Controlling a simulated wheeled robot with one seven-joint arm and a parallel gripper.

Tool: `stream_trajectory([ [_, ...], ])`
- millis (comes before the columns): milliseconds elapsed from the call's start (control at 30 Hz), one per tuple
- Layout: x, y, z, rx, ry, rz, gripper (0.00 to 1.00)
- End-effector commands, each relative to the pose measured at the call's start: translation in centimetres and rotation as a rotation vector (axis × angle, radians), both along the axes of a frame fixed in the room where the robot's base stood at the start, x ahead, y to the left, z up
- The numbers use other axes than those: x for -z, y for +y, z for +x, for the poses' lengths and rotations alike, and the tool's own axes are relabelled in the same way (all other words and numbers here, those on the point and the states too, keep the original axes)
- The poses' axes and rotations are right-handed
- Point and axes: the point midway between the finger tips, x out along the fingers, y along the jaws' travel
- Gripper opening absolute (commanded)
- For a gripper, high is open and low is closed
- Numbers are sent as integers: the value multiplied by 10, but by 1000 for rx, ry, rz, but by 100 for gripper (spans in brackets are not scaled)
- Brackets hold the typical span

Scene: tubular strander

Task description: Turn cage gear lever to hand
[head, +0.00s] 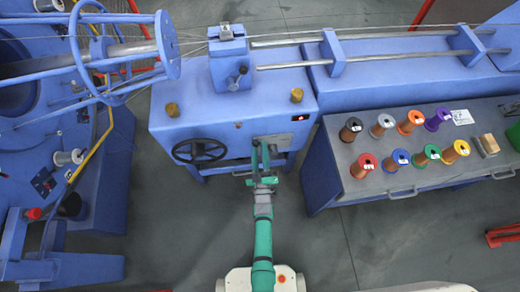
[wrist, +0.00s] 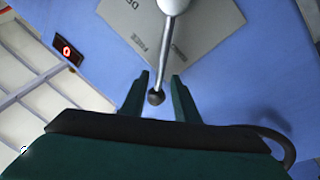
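The cage gear lever (wrist: 166,50) is a thin metal rod with a black ball knob (wrist: 156,97). It comes from a pale round hub (wrist: 173,5) at the top of the wrist view, over a grey lettered plate (wrist: 205,25) on a blue panel. My gripper (wrist: 161,82) is open, with its two dark green fingers on either side of the knob. Gaps show between the knob and both fingers. In the head view my gripper (head: 261,152) is at the front of the blue machine housing (head: 225,110), and the lever is mostly hidden there.
A dark handwheel (head: 199,151) is left of my gripper on the housing front. A small panel with a red light (head: 300,118) is to the right. A grey-topped bench (head: 350,190) with several coloured spools stands further right. Open floor lies around my base.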

Motion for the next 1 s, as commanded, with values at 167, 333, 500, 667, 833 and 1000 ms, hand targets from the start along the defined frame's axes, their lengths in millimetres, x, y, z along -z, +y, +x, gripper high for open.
stream_trajectory([
  [167,3,0,-8,0,2,0,28],
  [333,10,0,-35,1,4,0,28],
  [500,17,0,-67,1,3,0,28],
  [667,21,2,-90,-4,2,0,28],
  [833,24,1,-102,-1,-1,0,28],
  [1000,24,-1,-105,3,-1,0,28],
])
